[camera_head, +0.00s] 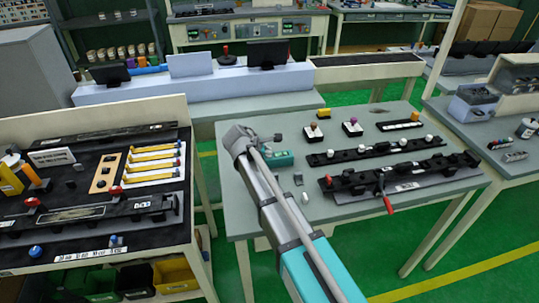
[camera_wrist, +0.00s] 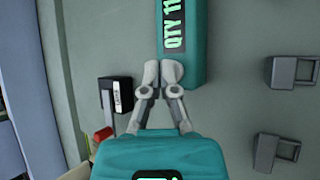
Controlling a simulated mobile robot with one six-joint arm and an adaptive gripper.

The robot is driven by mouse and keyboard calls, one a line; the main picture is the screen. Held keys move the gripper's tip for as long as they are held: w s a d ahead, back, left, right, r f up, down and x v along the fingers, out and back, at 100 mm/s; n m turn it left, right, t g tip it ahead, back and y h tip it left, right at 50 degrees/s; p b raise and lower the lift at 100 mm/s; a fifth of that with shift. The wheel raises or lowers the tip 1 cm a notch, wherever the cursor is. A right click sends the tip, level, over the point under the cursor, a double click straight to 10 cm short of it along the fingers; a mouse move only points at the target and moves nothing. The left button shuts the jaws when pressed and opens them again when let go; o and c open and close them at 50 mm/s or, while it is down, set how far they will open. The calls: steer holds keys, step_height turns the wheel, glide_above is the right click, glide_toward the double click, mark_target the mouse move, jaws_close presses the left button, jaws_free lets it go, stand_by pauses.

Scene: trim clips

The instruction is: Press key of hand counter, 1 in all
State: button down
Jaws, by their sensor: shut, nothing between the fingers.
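The hand counter is a teal block (camera_wrist: 190,75) at the top middle of the wrist view, with a dark display showing green "QTY 11" lettering, cut off by the frame. My gripper (camera_wrist: 161,73) is shut and empty, its grey fingertips together at the counter's lower left end. The tips overlap the counter in the picture; I cannot tell whether they touch it. I cannot make out the counter's key. In the head view a teal block (camera_head: 279,158), apparently the counter, sits on the grey table beside my arm's wrist; my fingers are hidden there.
Grey clips (camera_wrist: 291,72) stand right of the counter, and a small black-and-white box (camera_wrist: 116,95) stands left. Black rails with white knobs (camera_head: 375,150) and a fixture with a red handle (camera_head: 388,203) fill the table's right part. A dark workbench (camera_head: 75,215) stands left across a gap.

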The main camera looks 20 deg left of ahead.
stand_by(0.6)
steer(key=shift+r+p, duration=0.8)
steer(key=shift+p, duration=0.05)
steer(key=shift+r, duration=0.1)
step_height(320, 180, up, 5)
steer(key=p, duration=0.5)
steer(key=shift+s, duration=0.1)
stand_by(0.9)
